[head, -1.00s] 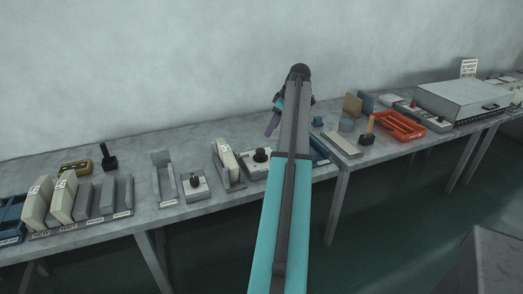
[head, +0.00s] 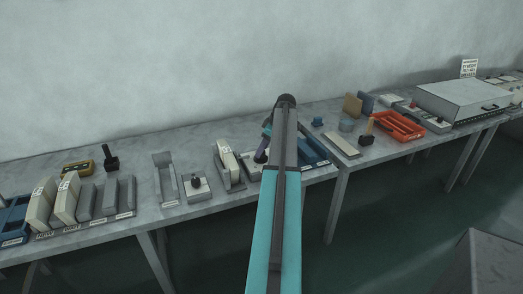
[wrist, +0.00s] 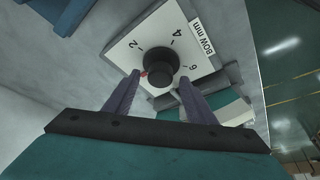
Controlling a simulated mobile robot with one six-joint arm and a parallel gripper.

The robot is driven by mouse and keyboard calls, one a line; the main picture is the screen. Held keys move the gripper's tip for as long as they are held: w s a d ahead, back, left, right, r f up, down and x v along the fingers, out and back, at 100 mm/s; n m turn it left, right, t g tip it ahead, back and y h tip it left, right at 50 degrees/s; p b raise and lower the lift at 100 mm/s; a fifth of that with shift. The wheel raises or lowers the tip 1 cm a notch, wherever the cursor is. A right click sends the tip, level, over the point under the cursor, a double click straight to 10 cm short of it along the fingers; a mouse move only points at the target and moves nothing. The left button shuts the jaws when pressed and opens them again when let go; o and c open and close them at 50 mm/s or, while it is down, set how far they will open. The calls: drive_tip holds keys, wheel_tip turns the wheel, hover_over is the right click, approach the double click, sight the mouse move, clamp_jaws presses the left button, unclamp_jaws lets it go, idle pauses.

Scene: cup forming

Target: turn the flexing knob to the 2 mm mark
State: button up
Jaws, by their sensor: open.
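The flexing knob (wrist: 159,66) is a round black knob on a pale square dial plate (wrist: 122,50) marked 2, 4 and 6, with a label (wrist: 203,38) reading "BOW mm". Its red pointer (wrist: 144,74) points to the left, below the 2 mark and off it. My gripper (wrist: 158,80) is open, its two purple fingers apart, one tip on each side of the knob's near edge. I cannot tell whether either finger touches it. In the head view my gripper (head: 263,152) is over the plate (head: 253,174), and my arm hides part of it.
A stand holding a cream block (head: 228,160) is just left of the dial plate. A smaller knob box (head: 198,190) is farther left. A blue tray (head: 314,150) lies just right of my arm. An orange tray (head: 400,126) is farther right. The wall stands behind the bench.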

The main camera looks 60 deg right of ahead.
drive_tip(key=shift+w+f, duration=0.25)
drive_tip(key=shift+f, duration=0.35)
drive_tip(key=c, duration=1)
drive_tip(key=shift+a, duration=0.4)
drive_tip(key=shift+c, duration=0.2)
drive_tip(key=shift+d+f, duration=0.1)
drive_tip(key=shift+d, duration=0.1)
drive_tip(key=shift+m, duration=0.3)
